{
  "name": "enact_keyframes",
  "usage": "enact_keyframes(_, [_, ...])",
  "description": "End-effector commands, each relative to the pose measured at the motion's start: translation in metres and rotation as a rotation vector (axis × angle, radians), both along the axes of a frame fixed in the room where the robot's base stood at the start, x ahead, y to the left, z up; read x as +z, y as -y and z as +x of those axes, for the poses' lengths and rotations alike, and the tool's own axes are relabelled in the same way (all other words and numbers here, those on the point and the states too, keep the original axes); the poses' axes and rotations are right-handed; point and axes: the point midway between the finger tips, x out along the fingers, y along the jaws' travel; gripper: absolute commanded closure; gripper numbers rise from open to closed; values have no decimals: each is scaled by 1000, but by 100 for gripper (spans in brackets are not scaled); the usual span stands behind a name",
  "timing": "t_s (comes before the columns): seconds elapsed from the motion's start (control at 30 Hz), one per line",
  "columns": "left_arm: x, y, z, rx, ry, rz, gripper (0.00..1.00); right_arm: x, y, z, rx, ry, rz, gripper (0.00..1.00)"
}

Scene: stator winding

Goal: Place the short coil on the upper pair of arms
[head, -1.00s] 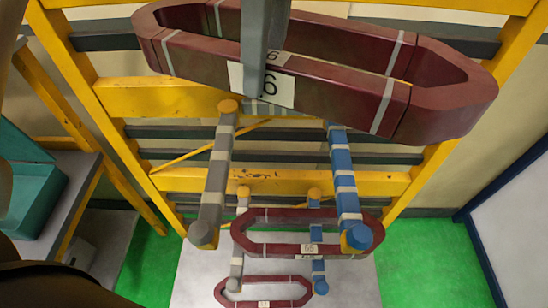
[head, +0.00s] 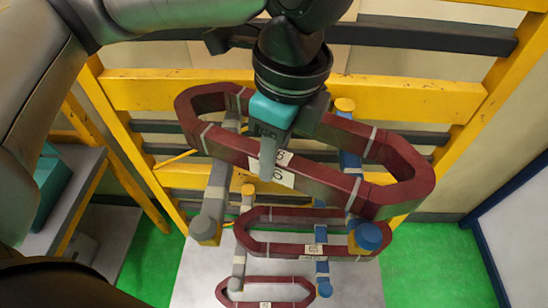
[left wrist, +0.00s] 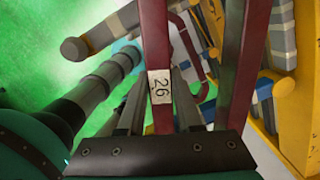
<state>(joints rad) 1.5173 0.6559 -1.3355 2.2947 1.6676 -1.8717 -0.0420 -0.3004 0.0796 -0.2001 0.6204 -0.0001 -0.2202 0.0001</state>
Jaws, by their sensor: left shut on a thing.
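My left gripper (head: 272,143) is shut on the near long side of a large dark red coil (head: 225,146), beside its white label. The left wrist view also shows the coil (left wrist: 158,35) between the two fingers (left wrist: 158,108). The coil is held at the upper pair of arms, slightly slanted. The grey upper arm (head: 217,188) and blue upper arm (head: 349,163) are partly covered by it. Their capped ends show below its near side. Whether the loop lies over or around them, I cannot tell. My right gripper is not in view.
Another red coil (head: 275,248) is on a lower pair of arms, with a smaller one (head: 280,280) below. A yellow frame (head: 130,92) with dark bars stands behind. A grey shelf (head: 75,190) with a teal box is at left. Green floor (head: 430,265) is clear at right.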

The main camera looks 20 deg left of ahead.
Motion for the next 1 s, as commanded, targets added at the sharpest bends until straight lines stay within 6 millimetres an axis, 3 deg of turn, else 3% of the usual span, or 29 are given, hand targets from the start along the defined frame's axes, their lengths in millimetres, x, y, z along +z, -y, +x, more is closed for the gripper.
enact_keyframes(0.13, [-13,0,1,1,4,-1,100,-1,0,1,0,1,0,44])
enact_keyframes(0.53, [-16,0,1,0,5,-2,100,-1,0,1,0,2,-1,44])
enact_keyframes(0.57, [-17,0,0,0,1,0,65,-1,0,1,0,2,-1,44])
enact_keyframes(0.8, [-17,0,0,0,1,0,38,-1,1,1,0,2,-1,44])
enact_keyframes(1.0, [-17,0,0,0,1,0,37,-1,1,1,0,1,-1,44])
